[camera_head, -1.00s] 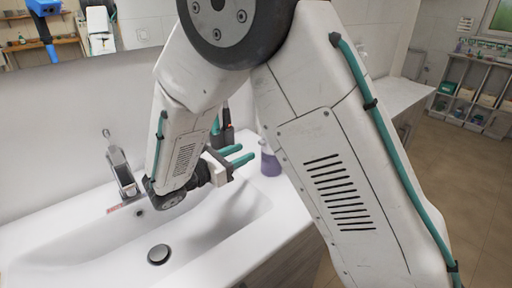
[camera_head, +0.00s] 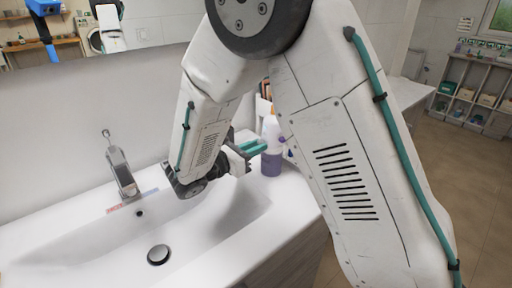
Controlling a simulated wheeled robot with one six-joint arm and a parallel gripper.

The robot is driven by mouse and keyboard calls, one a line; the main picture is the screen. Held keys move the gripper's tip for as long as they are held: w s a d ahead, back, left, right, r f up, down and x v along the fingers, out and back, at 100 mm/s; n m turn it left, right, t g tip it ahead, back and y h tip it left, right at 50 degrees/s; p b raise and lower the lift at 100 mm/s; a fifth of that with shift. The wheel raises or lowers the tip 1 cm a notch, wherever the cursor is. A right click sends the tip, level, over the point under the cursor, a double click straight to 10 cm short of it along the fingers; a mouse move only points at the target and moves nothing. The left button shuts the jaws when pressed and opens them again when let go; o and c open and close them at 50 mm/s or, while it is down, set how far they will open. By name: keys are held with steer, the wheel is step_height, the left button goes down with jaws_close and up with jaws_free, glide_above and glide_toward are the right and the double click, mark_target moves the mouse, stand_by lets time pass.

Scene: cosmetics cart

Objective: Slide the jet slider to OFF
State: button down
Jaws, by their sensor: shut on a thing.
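A white device with a purple lower part (camera_head: 271,162) stands at the right end of the basin counter, partly behind my arm. My gripper (camera_head: 256,147) reaches it from the left. Its teal fingers are close together, with their tips against the device's left side at mid height. The gripper is shut on a small part there, which seems to be the jet slider. The slider itself is too small and covered to make out, and its setting cannot be read. The device looks upright.
A white washbasin (camera_head: 60,250) with a chrome tap (camera_head: 121,172) and a dark drain (camera_head: 158,255) lies to the left. Dark and orange items (camera_head: 265,90) stand behind the device. A mirror is on the wall. Shelves (camera_head: 480,95) are far right.

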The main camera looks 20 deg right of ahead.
steer(key=shift+r, duration=0.9)
steer(key=c, duration=1.3)
jaws_free()
steer(key=v, duration=0.7)
steer(key=shift+a, duration=0.35)
